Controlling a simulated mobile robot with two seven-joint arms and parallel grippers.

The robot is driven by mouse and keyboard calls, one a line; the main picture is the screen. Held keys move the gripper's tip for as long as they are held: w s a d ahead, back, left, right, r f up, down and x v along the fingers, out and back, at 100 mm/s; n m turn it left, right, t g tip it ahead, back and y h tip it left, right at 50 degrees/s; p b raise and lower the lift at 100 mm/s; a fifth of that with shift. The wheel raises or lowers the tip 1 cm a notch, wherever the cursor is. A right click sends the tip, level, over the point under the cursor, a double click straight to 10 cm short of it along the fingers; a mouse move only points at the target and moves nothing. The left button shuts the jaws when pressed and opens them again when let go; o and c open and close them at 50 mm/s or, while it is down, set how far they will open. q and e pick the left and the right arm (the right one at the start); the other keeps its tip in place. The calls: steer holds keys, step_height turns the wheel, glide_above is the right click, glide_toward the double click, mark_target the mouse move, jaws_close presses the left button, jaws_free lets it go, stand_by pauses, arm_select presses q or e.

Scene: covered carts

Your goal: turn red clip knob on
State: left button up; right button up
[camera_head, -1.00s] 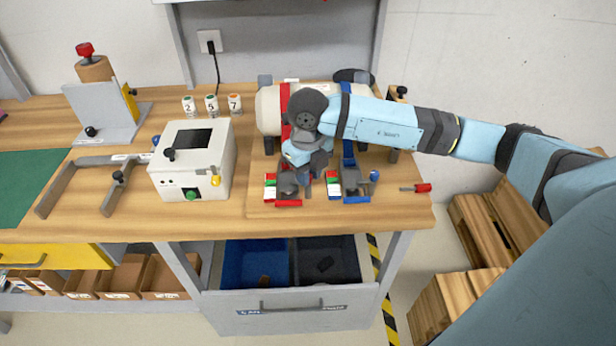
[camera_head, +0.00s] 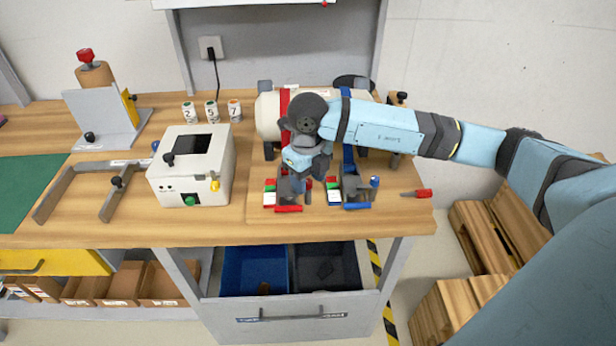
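The red clip (camera_head: 288,208) sits on the wooden board, in front of a white cylinder (camera_head: 268,112) with a red and a blue strap. It has a grey body, with red, green and white blocks at its left. A bit of red (camera_head: 308,185) at its right side, likely its knob, is mostly hidden by my gripper. My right gripper (camera_head: 303,174) points down over the clip's right part. Its fingers are small and dark, so I cannot tell whether they are open or touching the knob. My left gripper is not in view.
A similar blue clip (camera_head: 357,206) with a blue knob (camera_head: 375,182) stands just to the right. A red-handled tool (camera_head: 423,193) lies at the table's right edge. A white box (camera_head: 190,170) stands left. An open drawer (camera_head: 290,308) with two bins juts out below.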

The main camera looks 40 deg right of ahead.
mark_target(308, 181)
step_height(308, 181, up, 14)
stand_by(0.6)
steer(key=shift+f, duration=0.1)
